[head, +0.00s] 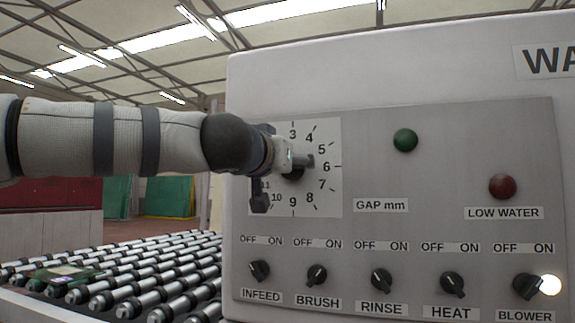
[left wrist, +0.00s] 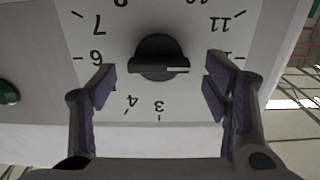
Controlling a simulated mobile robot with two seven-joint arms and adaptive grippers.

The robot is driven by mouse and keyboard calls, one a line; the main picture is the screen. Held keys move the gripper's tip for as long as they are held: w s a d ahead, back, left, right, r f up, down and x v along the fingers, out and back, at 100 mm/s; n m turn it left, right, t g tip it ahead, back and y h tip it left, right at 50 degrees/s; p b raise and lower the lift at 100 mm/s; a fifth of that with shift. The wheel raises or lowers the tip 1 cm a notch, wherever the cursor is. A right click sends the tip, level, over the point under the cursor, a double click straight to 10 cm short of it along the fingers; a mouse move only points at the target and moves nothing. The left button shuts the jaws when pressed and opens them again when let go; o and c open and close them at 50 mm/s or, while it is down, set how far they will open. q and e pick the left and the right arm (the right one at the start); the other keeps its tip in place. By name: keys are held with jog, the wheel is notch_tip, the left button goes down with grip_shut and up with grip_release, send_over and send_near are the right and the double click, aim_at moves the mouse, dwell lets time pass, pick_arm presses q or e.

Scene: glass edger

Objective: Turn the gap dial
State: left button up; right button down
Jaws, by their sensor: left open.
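The gap dial's black knob (left wrist: 160,56) sits in the middle of its white numbered plate (left wrist: 130,100), upside down in the left wrist view. The knob's white line points to the right there, opposite the 6. My left gripper (left wrist: 158,78) is open, with one finger on each side of the knob and visible gaps between them. In the head view my left gripper (head: 292,163) is in front of the dial plate (head: 329,190) and hides much of the knob and the plate's left numbers. My right gripper is in neither view.
The GAP mm label (head: 381,205), a green lamp (head: 405,140) and a red lamp (head: 502,186) are right of the dial. Several switches, such as BRUSH (head: 317,275), line the panel below. A roller conveyor (head: 130,270) stands at left.

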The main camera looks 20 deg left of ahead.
pick_arm(q)
jog(key=shift+w, duration=0.7)
jog(key=shift+c, duration=0.6)
jog(key=c, duration=1)
jog(key=shift+c, duration=0.2)
